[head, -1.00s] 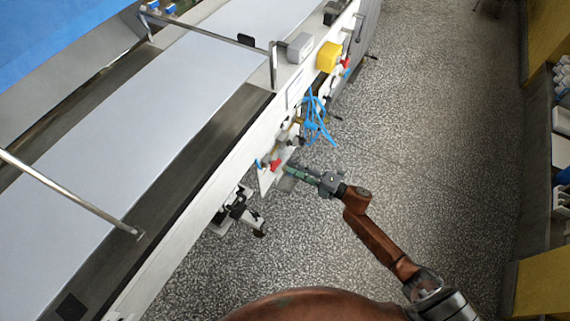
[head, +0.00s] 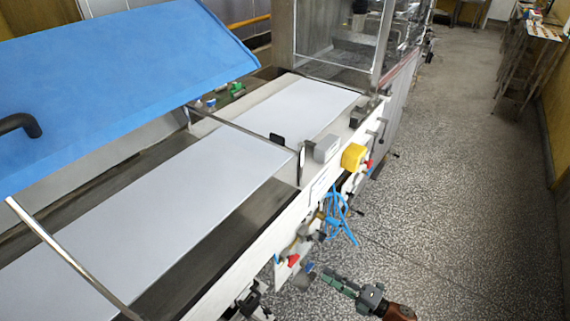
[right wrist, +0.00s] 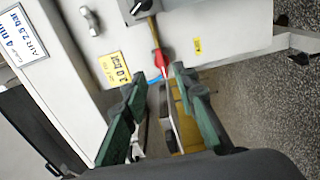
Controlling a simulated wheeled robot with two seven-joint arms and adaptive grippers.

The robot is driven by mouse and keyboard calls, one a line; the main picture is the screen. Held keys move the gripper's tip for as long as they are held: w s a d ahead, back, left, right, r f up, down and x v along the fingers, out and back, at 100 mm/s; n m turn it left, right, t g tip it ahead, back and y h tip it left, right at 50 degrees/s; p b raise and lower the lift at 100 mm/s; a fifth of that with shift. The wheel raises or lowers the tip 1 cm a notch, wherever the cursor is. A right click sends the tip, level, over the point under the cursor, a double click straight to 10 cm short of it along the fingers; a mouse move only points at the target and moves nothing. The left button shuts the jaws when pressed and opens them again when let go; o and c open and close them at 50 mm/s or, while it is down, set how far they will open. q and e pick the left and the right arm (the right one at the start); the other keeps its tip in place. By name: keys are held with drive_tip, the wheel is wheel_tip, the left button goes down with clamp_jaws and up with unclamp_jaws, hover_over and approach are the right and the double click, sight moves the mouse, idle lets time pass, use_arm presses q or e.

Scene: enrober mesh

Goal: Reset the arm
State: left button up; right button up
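My right gripper (head: 332,279), with green fingers, is low in the head view, just right of a red valve handle (head: 293,260) on the machine's side. In the right wrist view its two fingers (right wrist: 157,82) are apart, with nothing visibly gripped between them. A red handle (right wrist: 161,63) shows beyond the gap between the fingertips. The rest of my right arm is mostly cut off by the lower edge of the head view. My left gripper is not in view.
The long machine with a pale belt (head: 150,215) fills the left. Blue hoses (head: 340,215) and a yellow box (head: 353,156) are on its side. A blue cover (head: 110,70) stands behind the belt. Speckled floor (head: 460,200) is open to the right.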

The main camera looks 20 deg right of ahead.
drive_tip(key=shift+f, duration=0.1)
